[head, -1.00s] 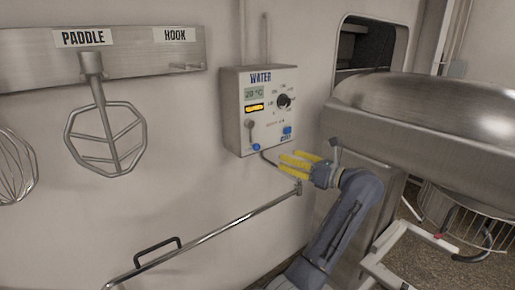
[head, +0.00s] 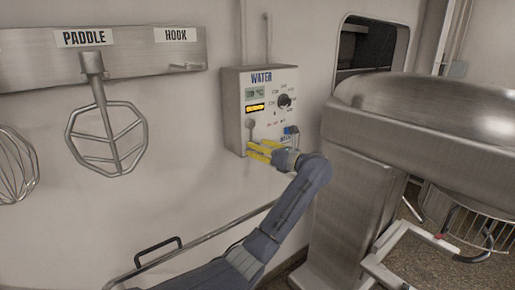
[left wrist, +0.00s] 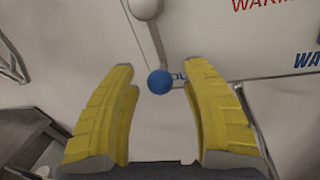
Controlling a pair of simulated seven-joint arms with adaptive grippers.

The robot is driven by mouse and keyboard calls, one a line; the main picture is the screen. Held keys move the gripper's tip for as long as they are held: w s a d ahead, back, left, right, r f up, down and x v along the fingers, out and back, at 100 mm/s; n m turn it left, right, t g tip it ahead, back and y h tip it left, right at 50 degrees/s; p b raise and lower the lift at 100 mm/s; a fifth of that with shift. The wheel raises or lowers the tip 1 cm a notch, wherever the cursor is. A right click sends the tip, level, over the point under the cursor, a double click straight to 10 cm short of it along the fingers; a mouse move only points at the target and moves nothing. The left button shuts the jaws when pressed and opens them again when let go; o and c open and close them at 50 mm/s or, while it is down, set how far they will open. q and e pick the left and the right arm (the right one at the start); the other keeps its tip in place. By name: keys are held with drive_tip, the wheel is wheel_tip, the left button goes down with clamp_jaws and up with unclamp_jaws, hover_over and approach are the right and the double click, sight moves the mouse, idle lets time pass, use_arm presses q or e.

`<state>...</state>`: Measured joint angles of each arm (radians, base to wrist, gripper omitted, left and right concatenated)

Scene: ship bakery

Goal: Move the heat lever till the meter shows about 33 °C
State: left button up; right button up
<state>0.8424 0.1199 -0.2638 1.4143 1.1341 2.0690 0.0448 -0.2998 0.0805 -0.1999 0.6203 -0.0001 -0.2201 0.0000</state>
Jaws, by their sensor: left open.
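The water panel (head: 235,112) is a white box on the wall. Its meter (head: 255,93) is a small greenish screen whose digits are too blurred to read now. A black dial (head: 284,101) sits to its right. A grey knob (head: 250,125) is at the lower left of the panel face. My left gripper (head: 258,148) is open just below that knob, at the panel's lower edge. In the left wrist view, a blue ball (left wrist: 160,82) shows between the spread yellow fingers, with the grey knob (left wrist: 145,8) above it. I cannot tell which one is the heat lever.
An amber display (head: 255,107) is under the meter. A big steel mixer (head: 430,110) stands at right. A paddle (head: 105,140) hangs from a steel rack (head: 135,55) at left. A metal rail (head: 215,235) runs along the wall below. The wall between paddle and panel is clear.

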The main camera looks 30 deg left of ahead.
use_arm(q)
drive_tip(key=shift+a, duration=0.15)
drive_tip(key=shift+c, duration=0.2)
clamp_jaws()
idle(0.4)
